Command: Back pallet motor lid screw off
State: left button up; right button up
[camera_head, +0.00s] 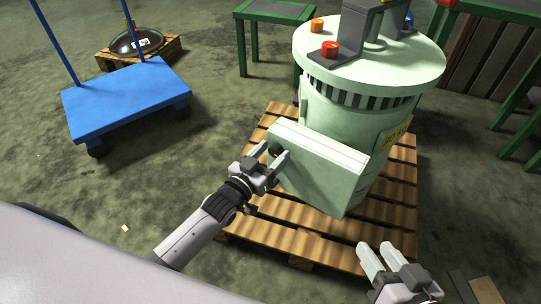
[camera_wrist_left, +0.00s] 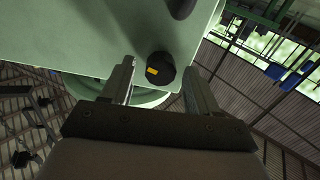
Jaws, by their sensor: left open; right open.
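The pale green motor (camera_head: 340,117) stands upright on a wooden pallet (camera_head: 290,242). A boxy pale green lid (camera_head: 318,165) projects from its near side. A black screw knob (camera_head: 276,149) sits at the lid's left end. In the left wrist view this knob (camera_wrist_left: 160,69) has a yellow mark and lies between my fingers; a second black knob (camera_wrist_left: 182,8) is cut off at the top. My left gripper (camera_head: 271,158) is open around the first knob; contact cannot be told. My right gripper (camera_head: 376,250) is open and empty, low in front of the pallet.
A blue cart (camera_head: 125,95) stands at the left, with a small pallet (camera_head: 155,52) carrying a dark round part behind it. A green-framed table (camera_head: 275,12) is behind the motor, and more green frames (camera_head: 520,120) stand at the right. Floor between cart and pallet is clear.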

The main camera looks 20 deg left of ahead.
pick_arm(q)
jog(key=c, duration=1)
jog(key=shift+c, duration=0.2)
